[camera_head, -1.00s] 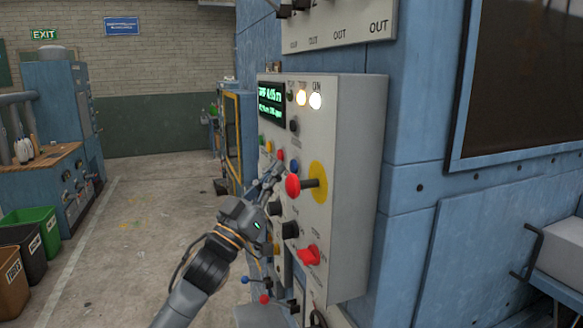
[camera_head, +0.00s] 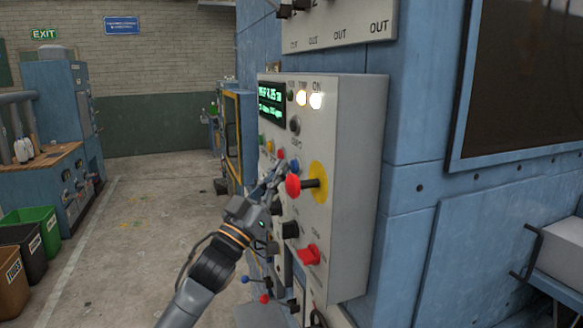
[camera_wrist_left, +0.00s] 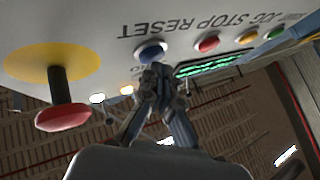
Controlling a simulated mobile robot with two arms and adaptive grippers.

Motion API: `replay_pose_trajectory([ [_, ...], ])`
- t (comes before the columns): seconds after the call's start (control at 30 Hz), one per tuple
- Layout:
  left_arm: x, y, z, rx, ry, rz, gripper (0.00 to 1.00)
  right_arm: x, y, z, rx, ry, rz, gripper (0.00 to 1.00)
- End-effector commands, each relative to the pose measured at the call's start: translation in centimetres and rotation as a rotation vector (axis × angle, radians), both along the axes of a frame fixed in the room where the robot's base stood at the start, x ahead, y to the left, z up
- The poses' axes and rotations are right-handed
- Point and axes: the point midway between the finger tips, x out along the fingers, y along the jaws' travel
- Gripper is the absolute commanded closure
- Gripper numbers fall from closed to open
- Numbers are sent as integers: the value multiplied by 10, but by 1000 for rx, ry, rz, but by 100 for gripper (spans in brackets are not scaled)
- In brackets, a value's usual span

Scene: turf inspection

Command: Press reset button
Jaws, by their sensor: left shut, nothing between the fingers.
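A pale control panel (camera_head: 350,150) stands on the blue machine. A blue button (camera_head: 295,166) sits on its face, left of the large red knob. In the left wrist view, the blue button (camera_wrist_left: 150,53) is next to the word RESET, which appears upside down. My left gripper (camera_head: 280,170) is shut and empty, its fingertips close to the blue button. In the left wrist view my gripper (camera_wrist_left: 153,80) overlaps the button's lower edge; I cannot tell whether they touch. My right gripper is not in view.
A red mushroom knob (camera_head: 293,186) on a yellow disc sticks out close beside my fingers. Black knobs (camera_head: 290,230) and a red switch (camera_head: 309,255) project lower down. A red button (camera_wrist_left: 208,42) neighbours the blue one. Open floor (camera_head: 130,240) lies left.

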Motion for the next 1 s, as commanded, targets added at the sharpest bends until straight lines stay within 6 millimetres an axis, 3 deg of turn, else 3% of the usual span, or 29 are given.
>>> replay_pose_trajectory([
  [1.0,4,-11,0,0,0,-1,100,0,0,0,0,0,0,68],
])
